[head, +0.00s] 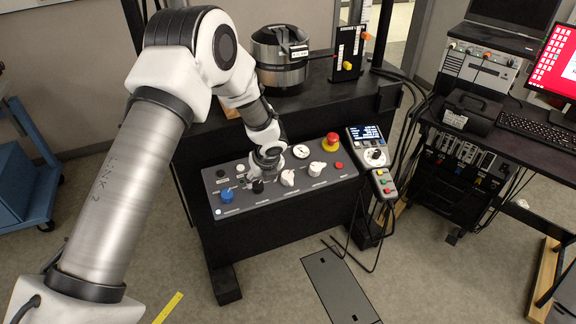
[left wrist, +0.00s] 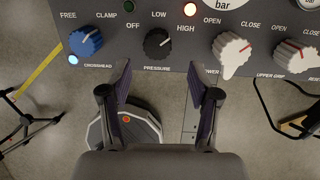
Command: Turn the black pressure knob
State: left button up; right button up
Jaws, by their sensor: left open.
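The black pressure knob (left wrist: 157,43) is on the grey control panel (left wrist: 180,66), above the word PRESSURE and between LOW/OFF and HIGH. In the head view the knob (head: 258,187) shows just below my left gripper (head: 266,168). In the left wrist view my left gripper (left wrist: 158,80) is open, its two dark fingers spread apart. The knob appears beyond the fingertips, roughly centred between them. I see no contact, and nothing is between the fingers. My right gripper is in neither view.
A blue knob (left wrist: 86,41) is left of the black knob, and white knobs (left wrist: 232,53) are to the right. A red emergency button (head: 331,142) stands at the panel's upper right. A pendant (head: 384,184) hangs beside the panel.

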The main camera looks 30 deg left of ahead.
aim_at(258, 184)
pick_arm(q)
jog(key=x, duration=0.3)
jog(key=a+x, duration=0.1)
jog(key=x, duration=0.1)
jog(key=shift+w+p, duration=0.3)
jog(key=shift+s+r+t, duration=0.25)
jog(key=shift+t, duration=0.05)
jog(key=shift+w+f, duration=0.1)
jog(key=c, duration=1.2)
